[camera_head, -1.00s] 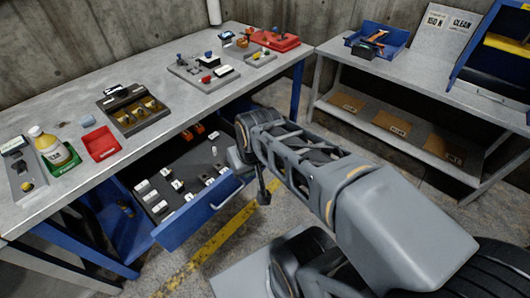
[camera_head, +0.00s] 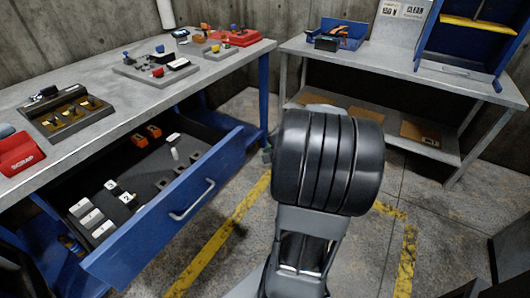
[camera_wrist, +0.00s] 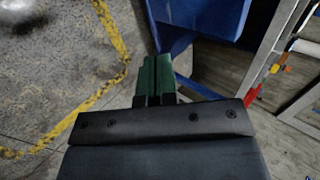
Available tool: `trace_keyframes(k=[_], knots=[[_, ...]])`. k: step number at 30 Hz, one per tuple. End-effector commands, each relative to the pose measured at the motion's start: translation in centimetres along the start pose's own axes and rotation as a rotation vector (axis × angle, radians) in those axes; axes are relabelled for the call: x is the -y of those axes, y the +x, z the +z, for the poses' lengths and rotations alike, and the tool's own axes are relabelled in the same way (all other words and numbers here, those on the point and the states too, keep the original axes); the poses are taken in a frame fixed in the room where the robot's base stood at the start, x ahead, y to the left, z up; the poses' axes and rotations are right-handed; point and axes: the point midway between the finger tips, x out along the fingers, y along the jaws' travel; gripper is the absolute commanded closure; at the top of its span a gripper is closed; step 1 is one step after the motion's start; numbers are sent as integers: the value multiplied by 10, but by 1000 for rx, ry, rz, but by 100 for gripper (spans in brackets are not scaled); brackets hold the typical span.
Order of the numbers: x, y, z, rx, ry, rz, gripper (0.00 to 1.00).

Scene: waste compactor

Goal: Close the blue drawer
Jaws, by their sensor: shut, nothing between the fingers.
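The blue drawer (camera_head: 165,215) under the workbench is pulled out, with its grey bar handle (camera_head: 192,200) on the front panel. It holds white blocks, orange parts and dark slots. In the wrist view my gripper (camera_wrist: 155,62) has its green fingers together, with nothing between them. The fingertips are beside a blue panel (camera_wrist: 205,14), which looks like the drawer's end; I cannot tell whether they touch it. In the head view my arm hides most of the gripper, which is right of the drawer front.
A blue bench leg (camera_head: 263,95) stands behind the drawer's right end. A second table (camera_head: 400,72) is at the back right. Floor with yellow lines is clear before the drawer.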

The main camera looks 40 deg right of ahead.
Motion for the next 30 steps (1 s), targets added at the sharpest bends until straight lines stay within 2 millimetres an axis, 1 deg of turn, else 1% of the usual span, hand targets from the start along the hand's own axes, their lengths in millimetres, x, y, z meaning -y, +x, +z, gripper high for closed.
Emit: trace_keyframes(k=[1, 3, 9, 12, 15, 21, 30], knots=[[-1, 12, 1, 6, -3, 1, 100], [-2, 26, 1, 7, -3, 2, 100], [-2, 64, 1, 5, -2, 3, 100], [-2, 80, 1, 5, -3, 3, 100], [11, 87, 1, 4, -4, 2, 100], [24, 100, 1, 3, -3, 2, 100], [27, 104, 1, 1, -2, 2, 100]])
